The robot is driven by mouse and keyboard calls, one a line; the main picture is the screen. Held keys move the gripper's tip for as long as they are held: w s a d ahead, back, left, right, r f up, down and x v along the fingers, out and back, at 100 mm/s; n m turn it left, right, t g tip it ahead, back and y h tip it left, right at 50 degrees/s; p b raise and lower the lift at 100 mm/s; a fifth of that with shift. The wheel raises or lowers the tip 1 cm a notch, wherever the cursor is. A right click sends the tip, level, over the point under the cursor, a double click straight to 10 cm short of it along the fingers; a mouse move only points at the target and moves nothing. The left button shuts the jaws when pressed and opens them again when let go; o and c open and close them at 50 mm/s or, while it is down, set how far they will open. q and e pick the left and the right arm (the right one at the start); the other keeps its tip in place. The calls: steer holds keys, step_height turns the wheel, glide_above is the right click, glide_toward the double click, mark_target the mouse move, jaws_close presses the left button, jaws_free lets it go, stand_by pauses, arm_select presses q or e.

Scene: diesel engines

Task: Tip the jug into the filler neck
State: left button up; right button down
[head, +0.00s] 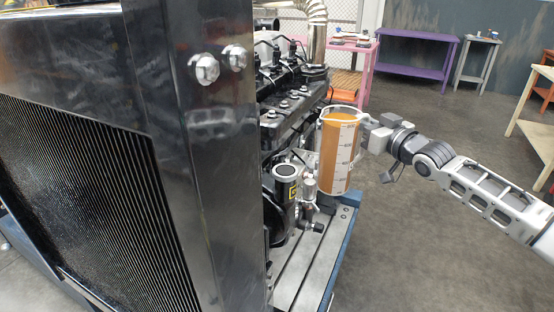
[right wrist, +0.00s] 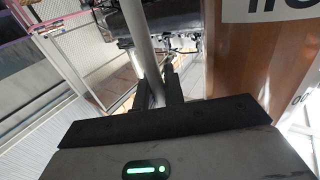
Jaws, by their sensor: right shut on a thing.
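The jug (head: 338,155) is a clear measuring jug with scale marks, full of amber liquid nearly to its rim. It stands about upright in the air beside the engine (head: 290,95). My right gripper (head: 366,120) is shut on its handle. In the right wrist view the fingers (right wrist: 160,92) close around the pale handle bar (right wrist: 140,35), and the jug wall (right wrist: 245,60) fills the right side. A black cylinder with a pale round top (head: 286,171) sits left of the jug; I cannot tell whether it is the filler neck. My left gripper is out of view.
A large dark radiator (head: 90,190) and its frame fill the left and hide part of the engine. A grey-topped stand with a blue edge (head: 340,250) lies below. A purple table (head: 415,45) and pink trolley (head: 362,60) stand behind.

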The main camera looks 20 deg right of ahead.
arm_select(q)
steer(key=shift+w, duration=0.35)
arm_select(e)
steer(key=shift+w+r, duration=0.3)
steer(key=shift+w, duration=0.05)
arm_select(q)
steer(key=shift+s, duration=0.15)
arm_select(e)
steer(key=shift+a, duration=0.1)
